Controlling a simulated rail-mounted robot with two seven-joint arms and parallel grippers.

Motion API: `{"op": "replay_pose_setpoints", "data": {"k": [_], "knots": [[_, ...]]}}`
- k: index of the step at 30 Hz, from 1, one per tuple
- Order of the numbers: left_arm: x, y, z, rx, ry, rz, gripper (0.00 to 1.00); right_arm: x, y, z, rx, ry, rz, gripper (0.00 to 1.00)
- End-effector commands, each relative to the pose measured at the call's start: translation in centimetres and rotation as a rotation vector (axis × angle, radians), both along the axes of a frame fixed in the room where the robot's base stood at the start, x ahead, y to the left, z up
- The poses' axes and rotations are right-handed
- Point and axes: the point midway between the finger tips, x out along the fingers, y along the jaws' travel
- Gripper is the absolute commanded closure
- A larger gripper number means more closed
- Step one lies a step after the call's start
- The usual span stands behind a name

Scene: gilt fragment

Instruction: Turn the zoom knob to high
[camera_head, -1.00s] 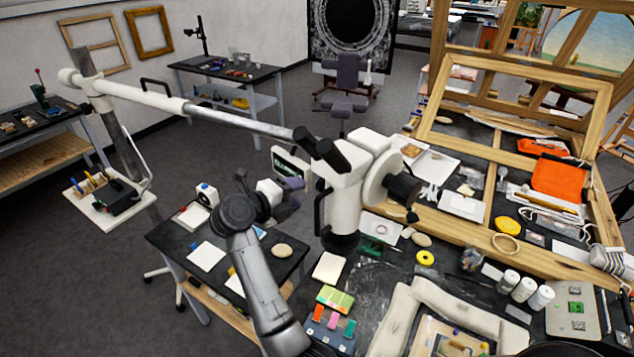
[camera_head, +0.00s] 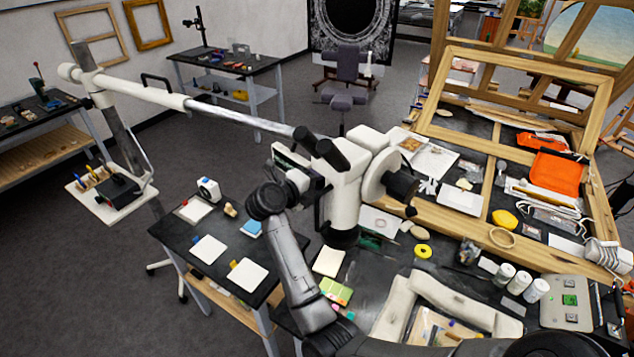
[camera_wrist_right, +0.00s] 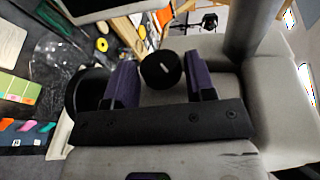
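The white microscope (camera_head: 345,205) hangs from a long boom arm, with black eyepieces at its top left. My right gripper (camera_head: 314,184) is at the left side of the microscope head. In the right wrist view, the two purple fingers of this gripper (camera_wrist_right: 161,76) stand apart on either side of a round black knob (camera_wrist_right: 162,70) with a short white mark on its face. The fingers look open, with only slim gaps to the knob; contact is not clear. In the head view the gripper hides this knob. My left gripper is not in view.
A black side table (camera_head: 225,235) with white cards stands left of my right arm. A green-lit control box (camera_head: 567,302), white bottles (camera_head: 518,282) and a wooden frame (camera_head: 470,225) are on the right bench. A small screen (camera_head: 289,158) sits behind the gripper.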

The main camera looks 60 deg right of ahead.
Motion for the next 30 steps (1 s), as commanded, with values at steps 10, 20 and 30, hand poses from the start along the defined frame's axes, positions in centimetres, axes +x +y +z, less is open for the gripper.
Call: {"op": "replay_pose_setpoints", "data": {"k": [10, 20, 30], "knots": [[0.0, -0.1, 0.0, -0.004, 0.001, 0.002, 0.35, 0.0, 0.0, 0.0, 0.001, 0.001, 0.0, 0.82], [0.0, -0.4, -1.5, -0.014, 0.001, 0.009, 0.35, 0.0, 0.1, -0.7, -0.077, 0.017, 0.001, 0.82], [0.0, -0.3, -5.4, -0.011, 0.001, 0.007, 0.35, 0.0, 0.1, -1.5, -0.337, 0.069, 0.002, 0.82]]}}
